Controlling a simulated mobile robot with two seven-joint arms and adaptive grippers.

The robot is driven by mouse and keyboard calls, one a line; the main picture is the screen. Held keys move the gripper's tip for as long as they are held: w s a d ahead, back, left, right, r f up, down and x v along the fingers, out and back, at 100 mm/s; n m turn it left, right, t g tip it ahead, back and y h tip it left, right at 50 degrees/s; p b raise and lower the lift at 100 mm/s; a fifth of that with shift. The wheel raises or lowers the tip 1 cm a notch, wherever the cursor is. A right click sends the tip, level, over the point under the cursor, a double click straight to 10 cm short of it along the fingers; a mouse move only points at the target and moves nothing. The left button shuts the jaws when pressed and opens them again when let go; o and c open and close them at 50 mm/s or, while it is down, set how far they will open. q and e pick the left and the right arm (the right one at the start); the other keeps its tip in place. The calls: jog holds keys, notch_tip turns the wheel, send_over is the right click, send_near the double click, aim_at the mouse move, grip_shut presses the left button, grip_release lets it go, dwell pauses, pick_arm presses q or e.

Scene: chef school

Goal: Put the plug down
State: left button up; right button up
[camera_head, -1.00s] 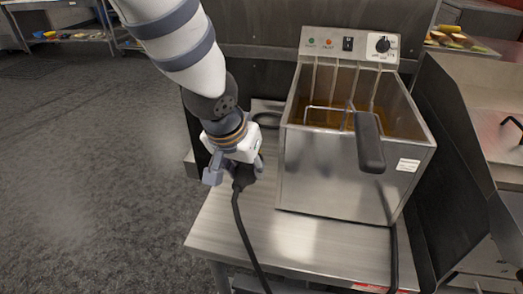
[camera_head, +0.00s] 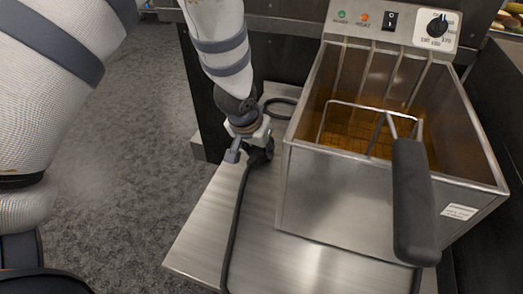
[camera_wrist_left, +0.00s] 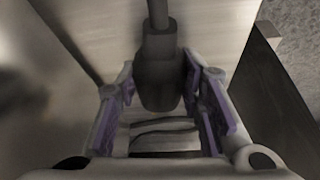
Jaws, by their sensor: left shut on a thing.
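A black plug (camera_head: 262,154) with a black cord (camera_head: 234,225) is at my left gripper (camera_head: 252,150), low over the steel table, just left of the fryer. In the left wrist view the dark plug (camera_wrist_left: 158,75) lies between the two purple-lined fingers, and its cord runs up out of the picture. My left gripper (camera_wrist_left: 165,112) is shut on the plug. I cannot tell whether the plug touches the table. The cord runs from the plug toward the table's front edge. My right gripper is not in view.
A steel deep fryer (camera_head: 350,192) with a basket and a black handle (camera_head: 412,200) stands right of the gripper. A black ring-shaped thing (camera_head: 280,107) lies behind the gripper. The steel table (camera_head: 205,240) is bare at front left, with its edge dropping to the floor.

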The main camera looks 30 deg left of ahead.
pick_arm(q)
jog(key=shift+f, duration=0.55)
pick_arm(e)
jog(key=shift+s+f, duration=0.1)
pick_arm(q)
jog(key=o, duration=1.2)
jog(key=shift+c, duration=0.2)
jog(key=shift+w+r, duration=0.1)
jog(key=shift+r, duration=0.15)
jog(key=p+v, duration=0.3)
jog(key=v, duration=0.8)
jog(key=shift+s+r, duration=0.2)
jog(key=shift+r, duration=0.15)
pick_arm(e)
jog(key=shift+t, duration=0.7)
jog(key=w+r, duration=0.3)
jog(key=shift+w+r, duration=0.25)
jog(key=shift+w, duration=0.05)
pick_arm(q)
jog(key=shift+d+f, duration=0.1)
